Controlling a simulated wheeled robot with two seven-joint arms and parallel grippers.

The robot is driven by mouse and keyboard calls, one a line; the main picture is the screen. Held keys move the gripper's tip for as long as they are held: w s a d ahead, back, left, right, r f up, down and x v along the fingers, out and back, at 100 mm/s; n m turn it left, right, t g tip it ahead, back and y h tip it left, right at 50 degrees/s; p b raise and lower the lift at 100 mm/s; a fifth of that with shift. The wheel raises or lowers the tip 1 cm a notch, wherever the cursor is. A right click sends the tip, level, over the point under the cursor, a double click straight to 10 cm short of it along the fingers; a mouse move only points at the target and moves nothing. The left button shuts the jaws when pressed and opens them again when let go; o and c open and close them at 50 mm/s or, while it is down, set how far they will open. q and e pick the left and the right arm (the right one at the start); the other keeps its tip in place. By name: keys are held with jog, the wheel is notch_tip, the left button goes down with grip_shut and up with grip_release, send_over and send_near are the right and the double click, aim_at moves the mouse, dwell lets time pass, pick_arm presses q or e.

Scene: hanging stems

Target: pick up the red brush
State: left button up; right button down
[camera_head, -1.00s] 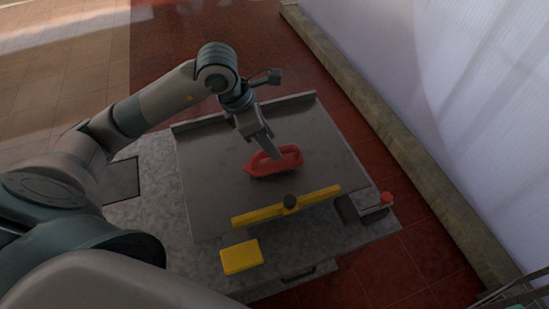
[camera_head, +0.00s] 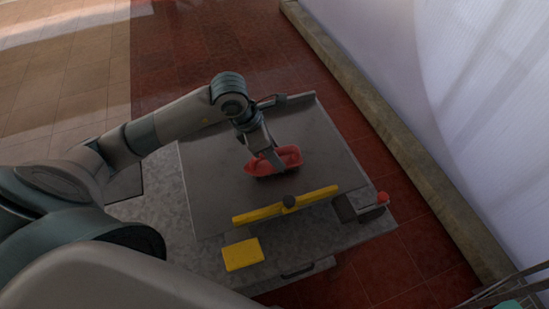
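The red brush (camera_head: 291,154) lies on the dark metal plate of the work table (camera_head: 212,190), with its dark bristle side down. My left gripper (camera_head: 275,162) reaches down over the brush from above, and its fingers overlap the brush's handle in the view. The fingers hide part of the handle. Whether they are closed on it cannot be told from this angle. My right gripper is not in view.
A yellow bar (camera_head: 262,213) with a dark knob stands across the near part of the plate. A yellow block (camera_head: 243,254) lies at the front left. A red knob (camera_head: 383,198) sits at the right edge. The plate left of the brush is clear.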

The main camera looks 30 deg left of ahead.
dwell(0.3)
pick_arm(q)
grip_shut()
jog(key=shift+r, duration=0.15)
jog(key=shift+r+b, duration=0.4)
jog(key=shift+r, duration=0.1)
jog(key=r, duration=0.1)
jog(key=r+b, duration=0.1)
jog(key=r, duration=0.1)
jog(key=shift+d, duration=0.25)
jog(key=d+r+b, duration=0.3)
jog(key=d+r, duration=0.3)
jog(key=d, duration=0.5)
jog(key=shift+r+b, duration=0.35)
jog(key=shift+b, duration=0.05)
